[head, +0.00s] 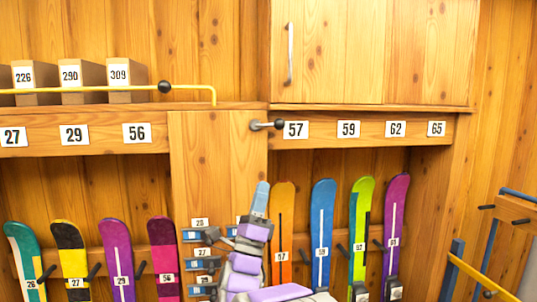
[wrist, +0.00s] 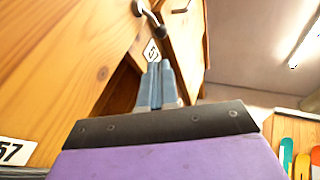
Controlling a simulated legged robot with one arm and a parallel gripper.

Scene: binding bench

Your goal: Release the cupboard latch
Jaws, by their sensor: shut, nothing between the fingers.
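A small metal lever latch with a dark ball knob (head: 268,125) sits at the top right corner of the narrow wooden cupboard panel (head: 215,165). It lies nearly level, its knob reaching right towards the 57 label. A metal lever with a dark knob, which looks like the same latch, shows at the top of the wrist view (wrist: 152,18). My gripper (head: 262,187) is below the latch in the head view, in front of the panel's right edge, pointing up. Its blue fingers (wrist: 163,66) are together and empty, apart from the lever.
An upper cupboard has a vertical handle (head: 290,53). A yellow rail (head: 190,87) with a dark knob crosses the shelf of numbered boxes (head: 83,75) at left. Skis stand in racks on both sides, including an orange ski (head: 284,215) close right of my gripper.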

